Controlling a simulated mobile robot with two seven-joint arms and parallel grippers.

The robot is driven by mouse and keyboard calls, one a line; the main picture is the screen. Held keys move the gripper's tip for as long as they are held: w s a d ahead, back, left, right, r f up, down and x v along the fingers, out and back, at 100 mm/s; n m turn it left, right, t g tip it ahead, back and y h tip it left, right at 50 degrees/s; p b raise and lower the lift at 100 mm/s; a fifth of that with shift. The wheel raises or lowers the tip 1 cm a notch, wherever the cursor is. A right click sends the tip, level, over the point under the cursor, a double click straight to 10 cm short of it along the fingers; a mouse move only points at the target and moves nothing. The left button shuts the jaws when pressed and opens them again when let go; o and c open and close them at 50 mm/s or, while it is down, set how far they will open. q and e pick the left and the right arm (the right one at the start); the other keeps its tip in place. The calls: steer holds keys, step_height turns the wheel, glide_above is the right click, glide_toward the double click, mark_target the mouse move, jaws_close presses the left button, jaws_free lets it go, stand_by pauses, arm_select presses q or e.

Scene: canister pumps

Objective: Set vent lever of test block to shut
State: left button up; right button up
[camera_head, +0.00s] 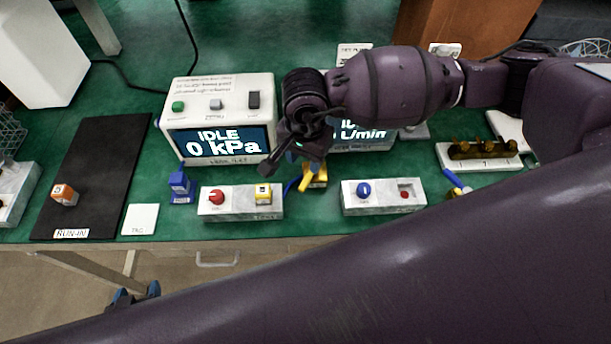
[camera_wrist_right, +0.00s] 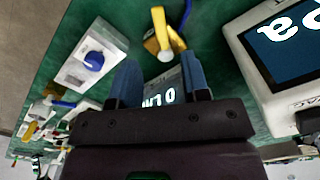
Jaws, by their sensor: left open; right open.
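Two pale blocks stand near the table's front edge in the head view; their labels are too small to read, so I cannot tell which is the test block. The left block (camera_head: 240,214) has a red knob (camera_head: 216,197) and a yellow switch-like part (camera_head: 264,193). The right block (camera_head: 384,208) has a blue knob (camera_head: 364,189) and a recess with a red part (camera_head: 405,194); the block with the blue knob also shows in the wrist view (camera_wrist_right: 70,72). My right gripper (camera_wrist_right: 160,85) is open and empty, near a yellow piece (camera_wrist_right: 160,36). My left gripper (camera_head: 135,296) is open below the table's front edge.
A meter (camera_head: 218,88) reading IDLE 0 kPa stands behind the left block. A second meter (camera_head: 372,138) is partly hidden by my right arm. A blue piece (camera_head: 180,184), a white pad (camera_head: 140,219) and a black mat (camera_head: 100,165) with an orange piece (camera_head: 64,195) lie left.

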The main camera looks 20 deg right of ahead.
mark_target(305, 181)
step_height(305, 181, down, 8)
steer(key=shift+f, duration=0.15)
stand_by(0.4)
jaws_close()
